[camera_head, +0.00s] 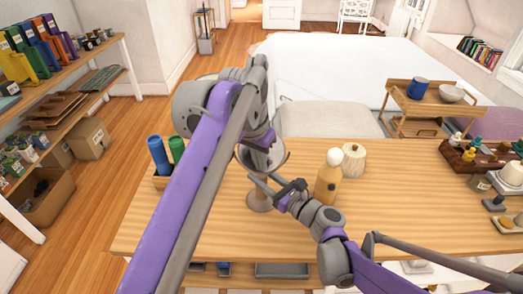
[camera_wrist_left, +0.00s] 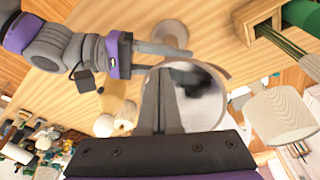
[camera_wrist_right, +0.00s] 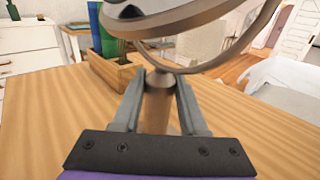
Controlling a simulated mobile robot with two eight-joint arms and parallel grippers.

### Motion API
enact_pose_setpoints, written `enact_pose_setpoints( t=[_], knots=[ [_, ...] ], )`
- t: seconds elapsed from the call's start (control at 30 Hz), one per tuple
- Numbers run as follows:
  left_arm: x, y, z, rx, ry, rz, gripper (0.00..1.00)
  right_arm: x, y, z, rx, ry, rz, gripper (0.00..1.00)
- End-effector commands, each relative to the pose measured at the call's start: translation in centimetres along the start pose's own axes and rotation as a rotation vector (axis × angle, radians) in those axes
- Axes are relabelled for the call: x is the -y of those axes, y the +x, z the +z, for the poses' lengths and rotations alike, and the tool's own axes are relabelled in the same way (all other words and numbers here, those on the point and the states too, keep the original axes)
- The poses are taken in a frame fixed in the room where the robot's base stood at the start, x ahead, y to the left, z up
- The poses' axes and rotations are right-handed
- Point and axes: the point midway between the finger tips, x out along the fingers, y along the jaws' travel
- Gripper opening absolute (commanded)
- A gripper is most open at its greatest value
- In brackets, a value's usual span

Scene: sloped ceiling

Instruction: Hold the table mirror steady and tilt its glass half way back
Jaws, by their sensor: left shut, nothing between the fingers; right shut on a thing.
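The table mirror (camera_head: 258,160) stands on the wooden table, with a round glass in a brown curved frame on a stem and round base (camera_head: 259,200). My right gripper (camera_head: 268,187) is shut on the stem (camera_wrist_right: 157,105), below the glass, which is cut off at the top of the right wrist view. My left gripper (camera_head: 265,138) is shut and empty at the upper part of the mirror. In the left wrist view its closed fingers (camera_wrist_left: 163,75) overlap the glass (camera_wrist_left: 202,95); I cannot tell whether they touch it. The glass looks tilted. My left arm hides part of the mirror in the head view.
An orange bottle (camera_head: 328,180) with a white cap and a ribbed cream jar (camera_head: 352,160) stand right of the mirror. A wooden box (camera_wrist_right: 110,72) with blue and green cylinders stands to its left. The table's front middle (camera_head: 400,215) is clear.

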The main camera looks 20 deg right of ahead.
Motion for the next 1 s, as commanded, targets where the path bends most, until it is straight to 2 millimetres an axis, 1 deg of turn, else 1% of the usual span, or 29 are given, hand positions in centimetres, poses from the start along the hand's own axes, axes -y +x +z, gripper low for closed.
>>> enact_pose_setpoints(
  t=[0.37, 0.53, 1.0],
  knots=[
    [0.2, 0.5, -0.2, 0.0, 0.0, 0.0, 0.0, 0.0, 0.0, 0.0, 0.0, 0.0, 0.0, 0.0],
    [0.1, 0.3, -0.1, -0.001, 0.0, 0.0, 0.0, 0.0, 0.0, 0.0, 0.0, 0.0, 0.001, 0.0],
    [-0.8, -1.8, 0.8, 0.0, 0.0, 0.0, 0.0, 0.0, 0.0, 0.0, 0.0, 0.0, 0.001, 0.0]
  ],
)
